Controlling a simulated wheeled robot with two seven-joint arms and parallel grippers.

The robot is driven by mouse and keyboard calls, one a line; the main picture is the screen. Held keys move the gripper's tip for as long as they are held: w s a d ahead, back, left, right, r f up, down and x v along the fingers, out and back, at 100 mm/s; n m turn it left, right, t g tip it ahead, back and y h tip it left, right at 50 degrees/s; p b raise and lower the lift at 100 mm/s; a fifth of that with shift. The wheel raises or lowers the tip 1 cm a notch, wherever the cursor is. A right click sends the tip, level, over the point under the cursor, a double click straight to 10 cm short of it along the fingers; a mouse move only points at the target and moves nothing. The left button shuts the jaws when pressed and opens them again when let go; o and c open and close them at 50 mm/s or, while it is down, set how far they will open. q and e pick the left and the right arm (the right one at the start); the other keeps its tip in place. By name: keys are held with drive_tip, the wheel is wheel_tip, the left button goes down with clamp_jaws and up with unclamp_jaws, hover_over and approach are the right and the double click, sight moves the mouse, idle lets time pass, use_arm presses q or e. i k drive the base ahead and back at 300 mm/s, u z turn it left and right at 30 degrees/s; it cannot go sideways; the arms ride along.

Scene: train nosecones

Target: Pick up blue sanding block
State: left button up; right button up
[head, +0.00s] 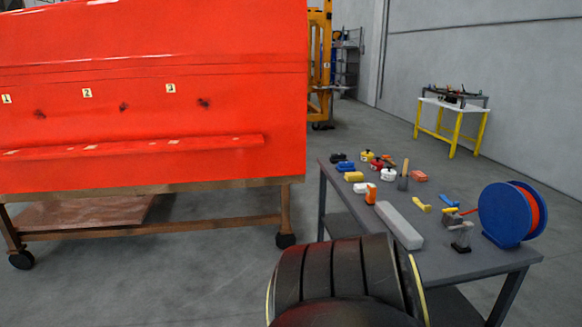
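A small blue block (345,167), which looks like the sanding block, lies near the far left corner of the grey table (459,266). A dark item (338,157) is just behind it and a yellow block (353,176) just in front of it. Another small blue and yellow item (448,201) lies further right on the table; it is too small to identify. Neither of my grippers is in view. A large black ribbed part, apparently my own arm, fills the bottom middle and hides part of the table's near left side.
A long grey block (399,225), an orange item (371,194) and a blue reel (506,215) stand on the table, among several small tools. A large red nosecone (150,110) on a wheeled wooden cart is at left. Floor between cart and table is open.

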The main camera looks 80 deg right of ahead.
sight(347, 166)
drive_tip(key=z, duration=2.45)
drive_tip(key=i, duration=3.4)
drive_tip(key=z, duration=0.65)
